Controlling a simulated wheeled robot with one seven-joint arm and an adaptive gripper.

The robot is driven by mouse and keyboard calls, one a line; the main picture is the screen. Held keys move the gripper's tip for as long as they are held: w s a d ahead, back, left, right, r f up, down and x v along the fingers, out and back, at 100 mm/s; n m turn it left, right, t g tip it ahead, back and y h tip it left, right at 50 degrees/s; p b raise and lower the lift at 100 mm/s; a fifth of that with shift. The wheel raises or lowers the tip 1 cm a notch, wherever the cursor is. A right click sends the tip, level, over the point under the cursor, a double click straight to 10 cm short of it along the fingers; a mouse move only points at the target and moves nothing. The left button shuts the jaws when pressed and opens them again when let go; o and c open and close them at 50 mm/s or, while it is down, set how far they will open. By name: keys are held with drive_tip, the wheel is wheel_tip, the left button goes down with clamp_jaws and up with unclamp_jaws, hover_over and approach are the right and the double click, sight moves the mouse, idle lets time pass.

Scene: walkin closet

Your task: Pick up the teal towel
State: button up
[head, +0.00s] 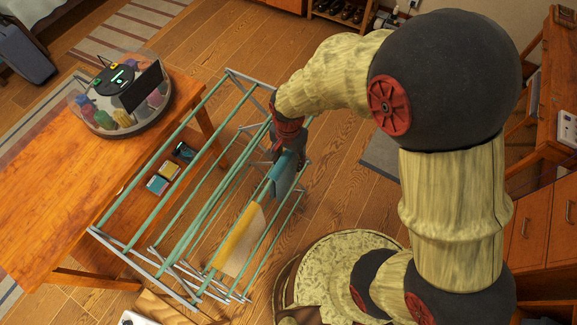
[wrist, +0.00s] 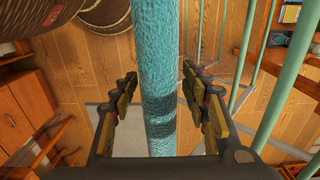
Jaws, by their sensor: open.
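The teal towel (head: 283,174) hangs over a rail of the drying rack (head: 140,203), near its right side in the head view. In the wrist view the teal towel (wrist: 158,70) runs from the top edge down between the two fingers, seen edge-on. My gripper (head: 285,150) is at the towel's upper end in the head view. In the wrist view my gripper (wrist: 160,85) is open, with one finger on each side of the towel and a visible gap at both sides. The towel's lower end is hidden in the wrist view.
A yellow and white towel (head: 240,240) hangs on the same rack, nearer the front. A wooden table (head: 60,185) with a round device (head: 125,95) stands at left. Small boxes (head: 163,178) lie beyond the rack's rails. Wooden drawers (head: 535,235) stand at right.

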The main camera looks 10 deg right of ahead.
drive_tip(key=shift+f, duration=0.15)
drive_tip(key=shift+c, duration=1.1)
clamp_jaws()
